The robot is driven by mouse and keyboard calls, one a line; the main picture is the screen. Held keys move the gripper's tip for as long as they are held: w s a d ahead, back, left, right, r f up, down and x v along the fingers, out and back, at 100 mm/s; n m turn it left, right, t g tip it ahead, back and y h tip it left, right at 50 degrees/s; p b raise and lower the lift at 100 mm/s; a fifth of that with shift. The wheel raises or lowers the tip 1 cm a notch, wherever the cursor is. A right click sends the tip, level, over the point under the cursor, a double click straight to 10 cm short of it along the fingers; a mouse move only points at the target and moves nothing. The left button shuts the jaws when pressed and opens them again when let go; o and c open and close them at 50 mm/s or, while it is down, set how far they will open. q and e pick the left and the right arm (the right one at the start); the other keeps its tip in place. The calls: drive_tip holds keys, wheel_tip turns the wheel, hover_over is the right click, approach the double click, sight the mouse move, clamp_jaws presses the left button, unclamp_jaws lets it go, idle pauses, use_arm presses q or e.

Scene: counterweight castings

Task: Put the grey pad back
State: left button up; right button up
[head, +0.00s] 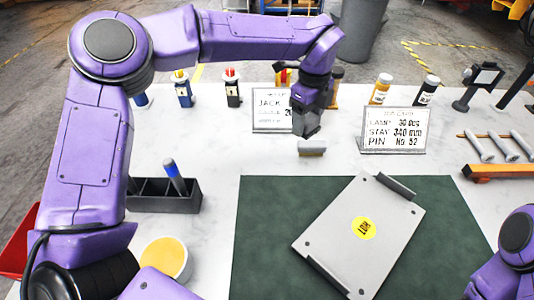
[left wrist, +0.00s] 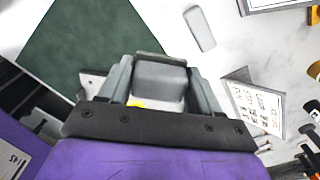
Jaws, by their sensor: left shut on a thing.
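My left gripper (head: 309,132) points down over the white table, behind the green mat. It is shut on the grey pad (head: 312,148), which shows just under the fingertips with a tan lower edge. In the left wrist view the grey pad (left wrist: 160,78) sits between the two fingers. A light grey rounded shape (left wrist: 200,28) lies on the white table beyond the fingertips; I cannot tell whether it is a flat mark or a thing. Whether the pad touches the table is unclear. My right gripper is out of view; only part of that arm shows at the lower right.
A grey plate (head: 330,235) with a yellow sticker lies on the green mat (head: 262,215). Two sign cards (head: 268,122) (head: 394,143) stand near the gripper, with several bottles behind. A black tray (head: 150,203) is at left, pins on a rack (head: 497,172) at right.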

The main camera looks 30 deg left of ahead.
use_arm(q)
drive_tip(key=f+b, duration=0.1)
drive_tip(key=s+f+b, duration=0.1)
drive_tip(key=f+b, duration=0.1)
drive_tip(key=shift+f, duration=0.2)
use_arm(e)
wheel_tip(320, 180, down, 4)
use_arm(q)
drive_tip(key=shift+s+a+f, duration=0.1)
drive_tip(key=shift+a, duration=0.15)
drive_tip(key=w+a+f+p, duration=0.2)
drive_tip(key=a+f+p, duration=0.15)
drive_tip(key=a, duration=0.55)
drive_tip(key=p, duration=0.3)
hover_over(261, 152)
wheel_tip(261, 152, down, 7)
drive_tip(key=shift+s+a+r, duration=0.1)
drive_tip(key=shift+s, duration=0.05)
wheel_tip(261, 152, down, 2)
drive_tip(key=shift+f, duration=0.55)
drive_tip(key=o, duration=1.1)
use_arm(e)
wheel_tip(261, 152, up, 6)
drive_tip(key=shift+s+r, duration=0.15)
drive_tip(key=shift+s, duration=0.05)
use_arm(q)
drive_tip(key=shift+r, duration=0.15)
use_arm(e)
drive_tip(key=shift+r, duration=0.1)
